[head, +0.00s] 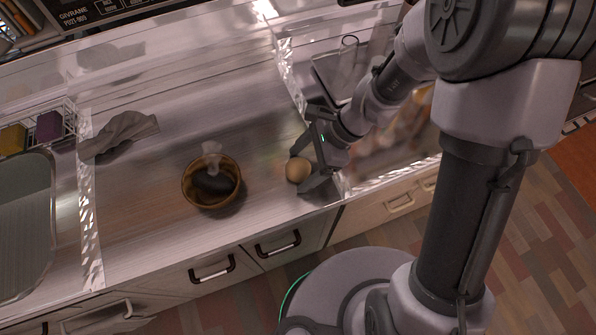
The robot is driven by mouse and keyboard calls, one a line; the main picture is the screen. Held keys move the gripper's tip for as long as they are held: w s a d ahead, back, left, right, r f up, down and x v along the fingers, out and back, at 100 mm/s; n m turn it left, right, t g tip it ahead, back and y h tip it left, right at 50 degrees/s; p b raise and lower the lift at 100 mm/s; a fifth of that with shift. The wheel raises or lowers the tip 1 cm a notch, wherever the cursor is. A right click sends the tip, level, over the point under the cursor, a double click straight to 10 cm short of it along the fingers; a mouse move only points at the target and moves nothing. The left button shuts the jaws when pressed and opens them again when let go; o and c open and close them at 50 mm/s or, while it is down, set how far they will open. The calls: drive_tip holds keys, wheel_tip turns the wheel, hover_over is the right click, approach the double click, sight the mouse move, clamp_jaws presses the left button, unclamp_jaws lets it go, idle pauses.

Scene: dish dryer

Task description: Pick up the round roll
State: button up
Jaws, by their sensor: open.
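The round roll (297,170) is a small tan ball on the metal counter near its front edge. My gripper (305,170) is open at the roll, with one finger behind it and the other at its right front side. The roll sits at or between the fingertips; I cannot tell whether either finger touches it.
A brown bowl (187,196) holding a dark object (213,181) and a pale item stands left of the roll. A grey cloth (122,132) lies further left, beside the sink (25,225). A clear container (347,62) stands behind my wrist. The counter between bowl and roll is bare.

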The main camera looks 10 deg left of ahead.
drive_tip(key=c, duration=1.4)
